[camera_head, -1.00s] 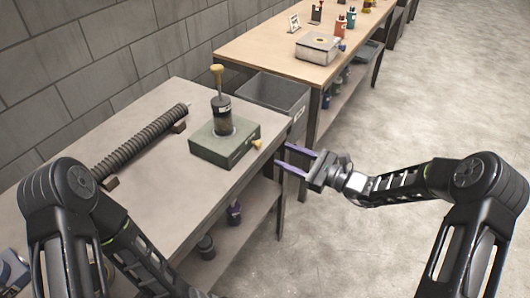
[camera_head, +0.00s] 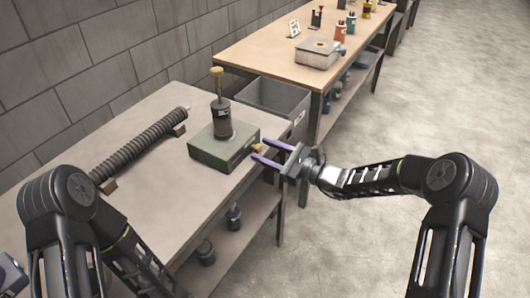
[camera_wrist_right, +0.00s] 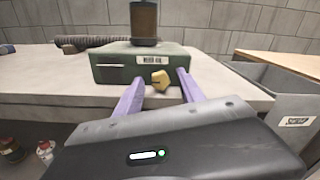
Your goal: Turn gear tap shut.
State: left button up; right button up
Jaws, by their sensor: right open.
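The gear tap is a small yellow knob (camera_wrist_right: 160,79) on the front face of a green box (camera_wrist_right: 110,66); in the head view the knob (camera_head: 257,147) shows at the right side of the box (camera_head: 214,155). A dark cylinder (camera_head: 222,120) with a yellow-topped rod (camera_head: 217,82) stands on the box. My right gripper (camera_head: 257,150) is open, its purple fingers pointing at the knob. In the right wrist view the right gripper (camera_wrist_right: 160,84) has its fingertips on either side of the knob; I cannot tell whether they touch it. My left gripper is out of view.
A ribbed dark tube (camera_head: 140,143) lies on the grey table (camera_head: 150,190), left of the box. A grey bin (camera_head: 275,97) stands behind the table's right end. A wooden bench (camera_head: 262,52) with bottles and a metal box (camera_head: 318,53) is beyond. The floor at right is clear.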

jog(key=shift+a, duration=0.1)
jog(key=shift+c, duration=0.5)
grip_shut()
